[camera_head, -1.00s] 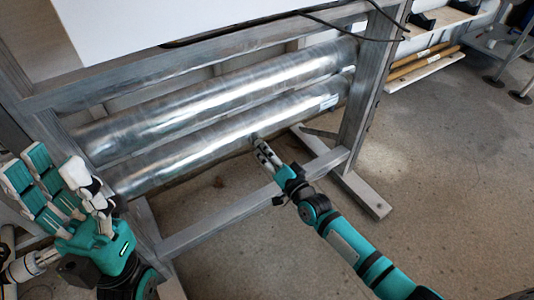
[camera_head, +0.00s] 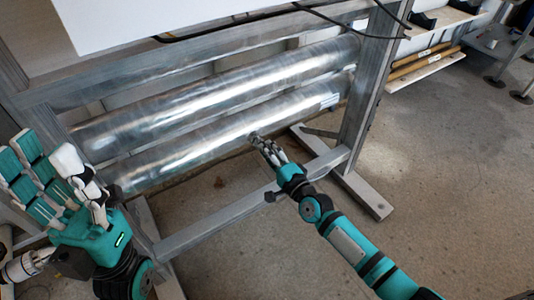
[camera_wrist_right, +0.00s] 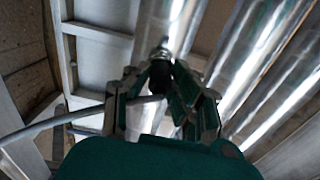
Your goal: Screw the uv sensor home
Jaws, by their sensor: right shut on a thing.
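The uv sensor (camera_wrist_right: 158,70) shows in the right wrist view as a dark body between my right fingers. Its tip meets a small metal fitting (camera_wrist_right: 160,50) on the side of the lower steel tube (camera_head: 205,138). My right gripper (camera_head: 262,145) is shut on the sensor at the tube's lower side. The fingers hide much of the sensor, and how deep it sits in the fitting cannot be seen. My left gripper (camera_head: 55,165) is open and empty at the left, in front of the tubes' left end.
An upper steel tube (camera_head: 220,92) runs parallel above the lower one. A grey metal frame (camera_head: 362,95) surrounds them, with a low crossbar (camera_head: 225,213) near my right wrist. A thin cable (camera_wrist_right: 75,118) runs toward my right fingers. The floor (camera_head: 440,170) at right is clear.

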